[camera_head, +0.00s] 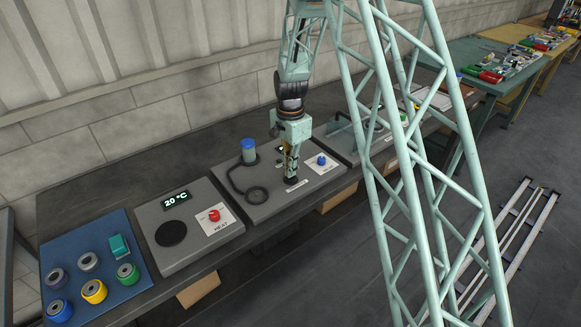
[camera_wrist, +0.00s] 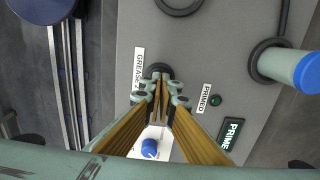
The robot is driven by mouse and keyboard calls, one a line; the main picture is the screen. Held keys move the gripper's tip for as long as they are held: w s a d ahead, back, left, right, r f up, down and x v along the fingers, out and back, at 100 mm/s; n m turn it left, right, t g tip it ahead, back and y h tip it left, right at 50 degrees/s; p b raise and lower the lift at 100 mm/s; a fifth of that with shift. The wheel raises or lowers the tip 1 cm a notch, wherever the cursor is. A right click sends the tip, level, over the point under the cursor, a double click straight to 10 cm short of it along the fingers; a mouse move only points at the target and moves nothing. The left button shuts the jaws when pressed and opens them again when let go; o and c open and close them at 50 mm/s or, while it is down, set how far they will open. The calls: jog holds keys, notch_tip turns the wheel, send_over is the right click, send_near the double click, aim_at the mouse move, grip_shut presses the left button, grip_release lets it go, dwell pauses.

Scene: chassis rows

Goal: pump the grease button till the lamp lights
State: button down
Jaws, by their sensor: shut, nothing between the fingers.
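The grease station is a grey panel (camera_head: 270,205) on the bench. In the wrist view a black round grease button (camera_wrist: 157,70) sits beside the "GREASE" label (camera_wrist: 139,75). My gripper (camera_wrist: 160,88) is shut and empty, its fingertips over that button and partly hiding it; I cannot tell whether they touch. In the head view my gripper (camera_head: 291,181) points straight down at the panel and hides the button. A small dark green lamp (camera_wrist: 216,100) beside the "PRIMED" label (camera_wrist: 206,97) looks unlit. A display (camera_wrist: 231,133) reads "PRIME".
A blue knob (camera_head: 321,161) on a white plate and a blue-topped cylinder (camera_head: 248,150) with a hose stand close to my gripper. Left are a heater panel (camera_head: 190,245) reading 20 °C and a blue mat (camera_head: 115,298) with several coloured rings.

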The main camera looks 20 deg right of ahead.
jog(key=shift+f, duration=0.15)
jog(key=shift+f+b, duration=0.3)
jog(key=shift+f, duration=0.6)
jog(key=shift+r, duration=0.15)
notch_tip(320, 180, up, 14)
jog(key=p, duration=0.3)
dwell(0.5)
dwell(1.5)
jog(key=shift+s+d+r, duration=0.1)
jog(key=shift+d+r, duration=0.05)
jog(key=shift+r, duration=0.65)
